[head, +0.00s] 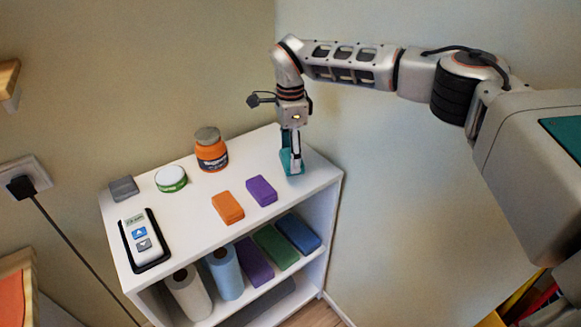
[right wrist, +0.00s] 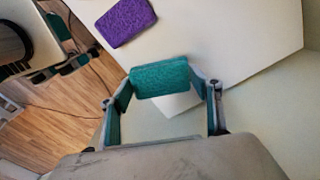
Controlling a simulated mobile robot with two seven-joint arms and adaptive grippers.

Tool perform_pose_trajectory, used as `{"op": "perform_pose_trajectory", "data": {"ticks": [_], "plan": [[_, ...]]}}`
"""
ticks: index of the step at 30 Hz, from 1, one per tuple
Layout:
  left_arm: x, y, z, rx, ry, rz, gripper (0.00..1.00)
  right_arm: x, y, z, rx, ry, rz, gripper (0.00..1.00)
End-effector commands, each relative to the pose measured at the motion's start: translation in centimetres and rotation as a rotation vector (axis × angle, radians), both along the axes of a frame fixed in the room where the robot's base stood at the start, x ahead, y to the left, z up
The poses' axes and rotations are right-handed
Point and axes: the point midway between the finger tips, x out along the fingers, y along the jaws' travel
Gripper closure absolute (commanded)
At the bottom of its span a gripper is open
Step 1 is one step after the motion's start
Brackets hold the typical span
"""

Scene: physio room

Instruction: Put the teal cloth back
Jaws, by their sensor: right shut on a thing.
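The teal cloth (head: 291,161) looks like a small folded block at the right rear of the white shelf top, by the wall corner. My right gripper (head: 292,150) points down there and is shut on it. In the right wrist view the teal cloth (right wrist: 160,78) sits between the two fingertips (right wrist: 168,87). I cannot tell whether the cloth touches the shelf top or hangs just above it. My left gripper is not in view.
On the white shelf (head: 185,218) stand a purple block (head: 261,191), an orange block (head: 228,207), an orange jar (head: 211,152), a green-white tin (head: 171,179), a grey pad (head: 123,189) and a remote on a black tray (head: 145,240). Rolls and coloured blocks fill the level below.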

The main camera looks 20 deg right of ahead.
Motion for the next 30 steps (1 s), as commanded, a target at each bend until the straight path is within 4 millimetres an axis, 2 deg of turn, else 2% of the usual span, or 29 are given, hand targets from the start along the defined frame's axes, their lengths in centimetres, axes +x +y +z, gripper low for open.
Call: {"op": "perform_pose_trajectory", "data": {"ticks": [5, 14, 26, 27, 28, 30], "plan": [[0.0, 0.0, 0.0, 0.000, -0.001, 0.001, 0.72, 0.0, 0.0, -1.0, 0.000, 0.001, 0.000, 0.60], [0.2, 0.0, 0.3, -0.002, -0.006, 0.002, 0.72, 0.0, 0.0, -4.7, 0.001, 0.001, 0.000, 0.60], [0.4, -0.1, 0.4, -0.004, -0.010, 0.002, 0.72, 0.0, 0.0, -5.2, 0.000, 0.000, 0.000, 0.60], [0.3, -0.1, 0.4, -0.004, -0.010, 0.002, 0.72, 0.0, 0.0, -5.2, 0.000, 0.000, 0.000, 0.27], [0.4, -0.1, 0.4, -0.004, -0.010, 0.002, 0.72, 0.0, 0.0, -5.2, 0.000, 0.000, 0.000, 0.20], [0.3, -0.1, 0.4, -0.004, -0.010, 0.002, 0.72, 0.0, 0.0, -5.2, 0.000, 0.000, 0.000, 0.20]]}}
